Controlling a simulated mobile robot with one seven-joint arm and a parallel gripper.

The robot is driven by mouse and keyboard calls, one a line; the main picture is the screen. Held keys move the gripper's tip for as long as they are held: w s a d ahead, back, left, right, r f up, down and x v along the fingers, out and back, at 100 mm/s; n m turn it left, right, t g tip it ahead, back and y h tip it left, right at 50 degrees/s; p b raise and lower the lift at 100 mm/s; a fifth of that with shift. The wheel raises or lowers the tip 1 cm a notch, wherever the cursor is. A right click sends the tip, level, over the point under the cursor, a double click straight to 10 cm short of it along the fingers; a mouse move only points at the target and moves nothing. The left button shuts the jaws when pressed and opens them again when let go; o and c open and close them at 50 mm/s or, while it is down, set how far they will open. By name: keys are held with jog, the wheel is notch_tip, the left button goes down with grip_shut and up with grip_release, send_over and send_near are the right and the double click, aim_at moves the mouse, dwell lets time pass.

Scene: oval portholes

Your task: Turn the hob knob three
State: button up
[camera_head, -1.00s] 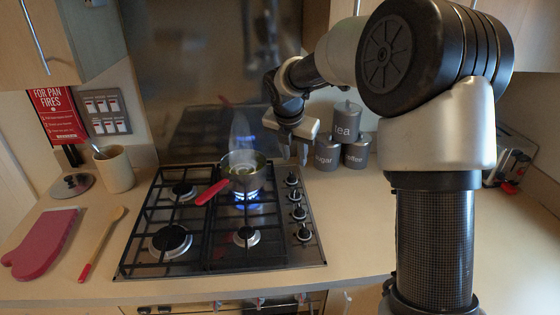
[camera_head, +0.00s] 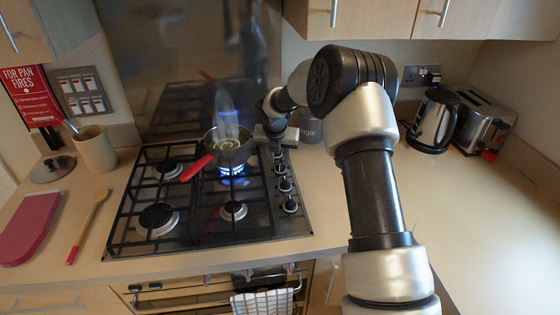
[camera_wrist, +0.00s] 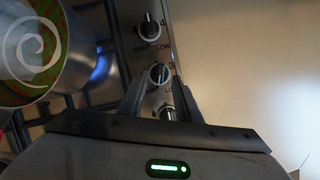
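The hob (camera_head: 150,225) has a column of knobs on its right side. Knob three (camera_wrist: 158,73), silver and black with a 3 beside it, shows in the wrist view just beyond my fingertips. Knob four (camera_wrist: 150,28) is above it, and another knob (camera_wrist: 168,113) shows lower, between my fingers, its label mostly hidden. My gripper (camera_wrist: 160,82) is open and empty, one finger on each side of the knob column. I cannot tell whether it touches a knob. In the head view my wrist hides the area around the far knobs.
A pan (camera_head: 230,152) with a red handle sits over a lit blue flame, close left of my gripper, with a bluish plume above it. A kettle (camera_head: 432,122) and toaster (camera_head: 484,125) stand right. The counter (camera_head: 470,215) at right is mostly clear.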

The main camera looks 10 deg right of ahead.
aim_at(281, 166)
jog(key=shift+x, duration=1.3)
